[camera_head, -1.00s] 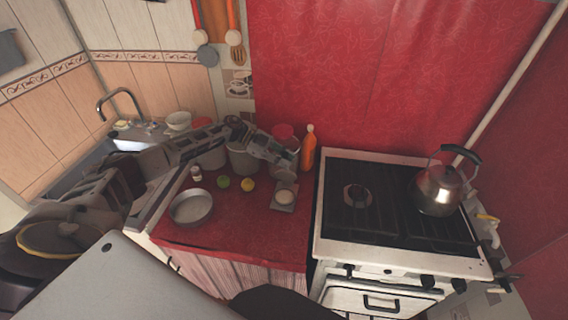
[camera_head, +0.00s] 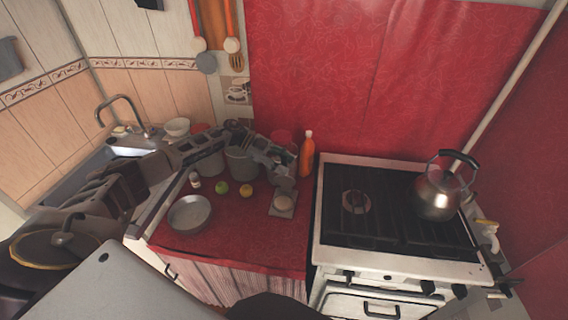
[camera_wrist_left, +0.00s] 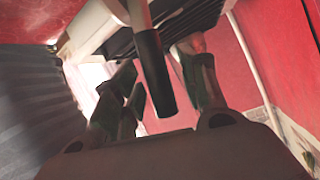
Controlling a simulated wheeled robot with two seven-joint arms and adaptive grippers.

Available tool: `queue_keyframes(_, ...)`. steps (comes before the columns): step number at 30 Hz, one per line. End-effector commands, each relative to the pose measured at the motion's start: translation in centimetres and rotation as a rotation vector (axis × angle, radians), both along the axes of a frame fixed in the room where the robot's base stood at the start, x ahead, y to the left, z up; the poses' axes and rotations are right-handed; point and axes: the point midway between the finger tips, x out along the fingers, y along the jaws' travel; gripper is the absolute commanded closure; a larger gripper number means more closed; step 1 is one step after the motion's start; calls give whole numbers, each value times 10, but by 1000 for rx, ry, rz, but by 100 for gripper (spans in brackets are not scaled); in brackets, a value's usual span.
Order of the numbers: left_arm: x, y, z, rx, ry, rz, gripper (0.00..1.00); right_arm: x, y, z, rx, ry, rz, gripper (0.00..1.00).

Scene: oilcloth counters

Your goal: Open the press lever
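The press (camera_head: 281,213) stands on the red counter left of the stove, with a grey square base and a pale round part on it. My left gripper (camera_head: 284,172) is at the press's back edge and hides part of it. In the left wrist view a dark rod-like handle (camera_wrist_left: 153,72), seemingly the press lever, lies between the two fingers of the left gripper (camera_wrist_left: 158,62). Gaps show on both sides of it, so the gripper looks open and not closed on it. My right gripper is not in view.
A metal bowl (camera_head: 190,213), a green fruit (camera_head: 222,188) and a yellow fruit (camera_head: 246,191) lie left of the press. An orange bottle (camera_head: 307,155) and a grey pot (camera_head: 242,165) stand behind. A kettle (camera_head: 437,196) sits on the stove (camera_head: 335,237) at right.

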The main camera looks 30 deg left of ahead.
Motion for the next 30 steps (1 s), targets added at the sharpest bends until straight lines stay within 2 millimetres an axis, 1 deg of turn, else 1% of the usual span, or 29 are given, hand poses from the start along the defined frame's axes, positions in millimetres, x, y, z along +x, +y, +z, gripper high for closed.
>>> queue_keyframes(3,0,0,0,0,0,0,58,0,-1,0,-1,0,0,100)
queue_keyframes(5,0,0,0,0,0,0,58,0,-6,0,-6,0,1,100)
queue_keyframes(8,0,2,1,0,0,0,58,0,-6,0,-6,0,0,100)
queue_keyframes(14,-2,13,6,1,1,2,58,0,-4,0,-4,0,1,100)
queue_keyframes(20,-5,35,16,2,-1,2,58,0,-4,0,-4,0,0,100)
queue_keyframes(30,-13,81,37,1,0,3,58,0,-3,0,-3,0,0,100)
